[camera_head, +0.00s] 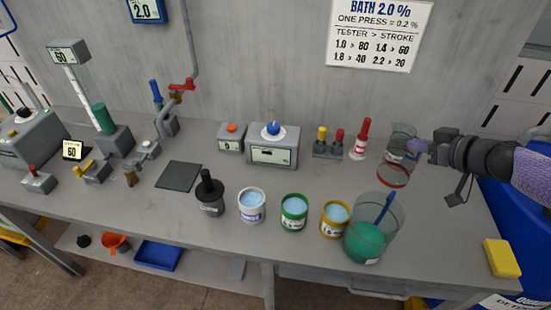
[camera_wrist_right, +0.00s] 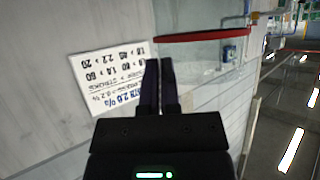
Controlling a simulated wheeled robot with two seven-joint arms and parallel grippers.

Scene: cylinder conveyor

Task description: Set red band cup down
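The red band cup (camera_head: 392,177) is a clear vessel with a red ring low on its wall, at the right of the table in the head view. In the right wrist view its clear wall and red band (camera_wrist_right: 205,36) show beyond the fingers. My right gripper (camera_head: 416,147) is at the cup's right side. Its two dark fingers (camera_wrist_right: 161,80) are close together and appear shut on the cup's side; the exact contact is hard to see. I cannot tell whether the cup's bottom touches the table. My left gripper is not in view.
A large clear beaker (camera_head: 370,240) with green liquid stands in front of the cup. Yellow (camera_head: 334,222), green (camera_head: 293,215) and white (camera_head: 251,209) cups stand left of it. A red-and-white bottle (camera_head: 360,145) is close left. A yellow block (camera_head: 501,257) lies at the right; table between is bare.

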